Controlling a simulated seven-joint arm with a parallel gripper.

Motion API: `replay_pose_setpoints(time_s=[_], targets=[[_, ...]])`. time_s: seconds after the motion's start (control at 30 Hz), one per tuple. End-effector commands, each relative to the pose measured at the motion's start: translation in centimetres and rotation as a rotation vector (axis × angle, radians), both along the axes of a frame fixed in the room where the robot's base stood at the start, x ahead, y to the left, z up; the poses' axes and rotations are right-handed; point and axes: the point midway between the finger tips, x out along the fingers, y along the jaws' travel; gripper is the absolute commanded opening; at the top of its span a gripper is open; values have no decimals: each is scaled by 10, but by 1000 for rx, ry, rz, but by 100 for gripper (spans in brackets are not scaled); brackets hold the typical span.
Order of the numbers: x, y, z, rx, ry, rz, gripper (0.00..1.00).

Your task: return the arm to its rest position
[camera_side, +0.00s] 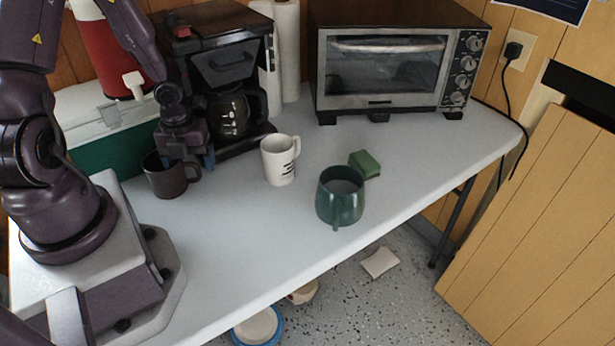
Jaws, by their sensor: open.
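My gripper (187,158) points down at the left of the table, close to the dark brown mug (170,180). Its fingers overlap the mug's rim in this view; I cannot tell whether they touch it. The gripper is open. The dark mug stands upright on the table, with its handle to the right and its upper part partly hidden by the gripper.
A white mug (278,163), a green mug (340,198) and a green sponge (365,164) are on the table (270,230). A coffee maker (213,50) stands close behind my gripper, a green cooler (98,150) behind left, a toaster oven (390,65) at the back. The front middle is clear.

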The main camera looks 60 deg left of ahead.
Motion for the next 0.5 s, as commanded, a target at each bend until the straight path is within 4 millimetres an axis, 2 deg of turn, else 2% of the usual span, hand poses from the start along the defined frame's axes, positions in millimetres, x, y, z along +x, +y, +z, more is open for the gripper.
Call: replay_pose_setpoints(time_s=[0.1, 0.3, 0.5], targets=[[-1, -1, -13, -3, 5, 1, 80], [-3, 0, -25, -2, 8, 5, 80], [-3, 0, -21, -3, 9, 9, 80]])
